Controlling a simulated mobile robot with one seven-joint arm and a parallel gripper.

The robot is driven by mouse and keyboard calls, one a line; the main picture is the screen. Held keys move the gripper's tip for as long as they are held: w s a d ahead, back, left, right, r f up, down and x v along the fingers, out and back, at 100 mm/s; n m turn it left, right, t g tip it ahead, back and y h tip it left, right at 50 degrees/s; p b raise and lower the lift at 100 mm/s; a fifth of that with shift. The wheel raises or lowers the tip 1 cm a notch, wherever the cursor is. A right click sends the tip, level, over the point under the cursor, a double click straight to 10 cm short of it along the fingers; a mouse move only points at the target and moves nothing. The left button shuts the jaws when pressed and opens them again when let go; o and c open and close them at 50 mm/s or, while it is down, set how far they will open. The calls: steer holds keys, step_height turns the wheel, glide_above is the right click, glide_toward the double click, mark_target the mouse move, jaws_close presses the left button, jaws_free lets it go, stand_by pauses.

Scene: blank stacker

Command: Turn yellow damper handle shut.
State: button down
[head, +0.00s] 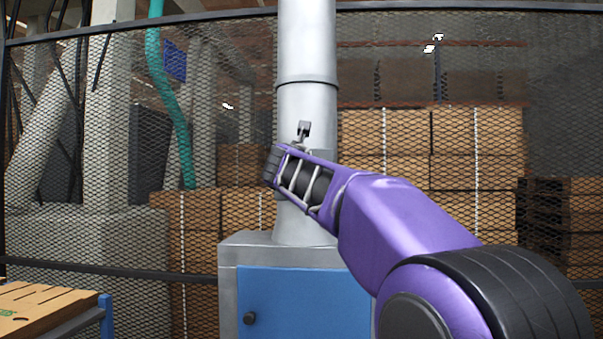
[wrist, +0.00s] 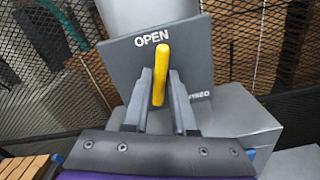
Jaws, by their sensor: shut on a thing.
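The yellow damper handle (wrist: 161,68) shows in the wrist view, in front of a dark grey plate (wrist: 128,62). The handle points up towards the word OPEN on the plate. Part of another word shows at the plate's lower right, mostly hidden. My gripper (wrist: 161,78) has a finger on each side of the handle and is shut on its lower part. In the head view my arm reaches to the grey duct pipe (head: 307,60), and my purple wrist hides the handle and plate.
The pipe rises from a grey cabinet with a blue door (head: 300,302). A mesh fence (head: 80,140) stands behind, with stacked cardboard boxes (head: 385,135) beyond it. A blue-legged table with a wooden top (head: 45,302) is at the lower left.

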steer(key=m+b, duration=0.3)
steer(key=m, duration=1.1)
steer(key=shift+b, duration=0.3)
stand_by(0.4)
steer(key=c, duration=0.8)
jaws_free()
steer(key=shift+c, duration=0.2)
